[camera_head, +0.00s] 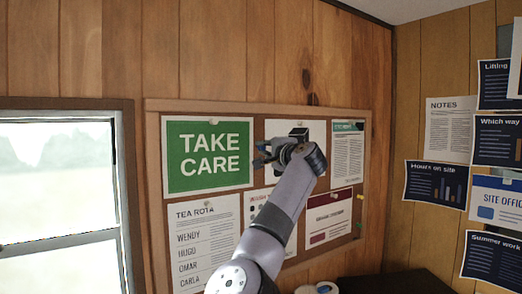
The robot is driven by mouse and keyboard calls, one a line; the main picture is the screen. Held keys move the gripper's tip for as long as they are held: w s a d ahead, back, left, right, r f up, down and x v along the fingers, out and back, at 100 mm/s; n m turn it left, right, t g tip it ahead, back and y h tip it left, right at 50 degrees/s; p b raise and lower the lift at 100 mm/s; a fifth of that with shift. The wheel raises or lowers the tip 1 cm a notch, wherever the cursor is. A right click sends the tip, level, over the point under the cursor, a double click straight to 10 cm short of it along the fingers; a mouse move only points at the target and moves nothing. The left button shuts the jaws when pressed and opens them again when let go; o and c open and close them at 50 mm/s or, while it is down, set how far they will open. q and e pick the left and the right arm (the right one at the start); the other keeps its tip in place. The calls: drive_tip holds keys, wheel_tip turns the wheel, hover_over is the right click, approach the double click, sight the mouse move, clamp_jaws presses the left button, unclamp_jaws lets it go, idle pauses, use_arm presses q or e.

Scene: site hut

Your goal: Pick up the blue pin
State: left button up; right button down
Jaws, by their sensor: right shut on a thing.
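My right arm reaches up from the bottom to the cork notice board (153,150) on the wood wall. My right gripper (262,153) is in front of the board, between the green TAKE CARE poster (210,175) and a white sheet (316,132). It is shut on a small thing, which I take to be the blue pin. The fingers hide the pin, so its colour and shape do not show. I cannot tell whether it still touches the board. My left gripper is not in view.
A TEA ROTA sheet (205,240) and a maroon-banded sheet (328,215) hang low on the board. A window (60,190) is at the left. Several posters, including a NOTES sheet (449,130), cover the right wall. A dark surface (400,283) lies below.

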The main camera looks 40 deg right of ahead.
drive_tip(key=v, duration=0.1)
drive_tip(key=b+v, duration=0.2)
drive_tip(key=v, duration=0.1)
drive_tip(key=shift+s+d, duration=0.1)
drive_tip(key=shift+d, duration=0.2)
idle(0.4)
idle(0.3)
drive_tip(key=s+r, duration=0.2)
drive_tip(key=s, duration=0.1)
drive_tip(key=s+r+b, duration=0.1)
drive_tip(key=s, duration=0.1)
drive_tip(key=shift+a, duration=0.3)
idle(0.4)
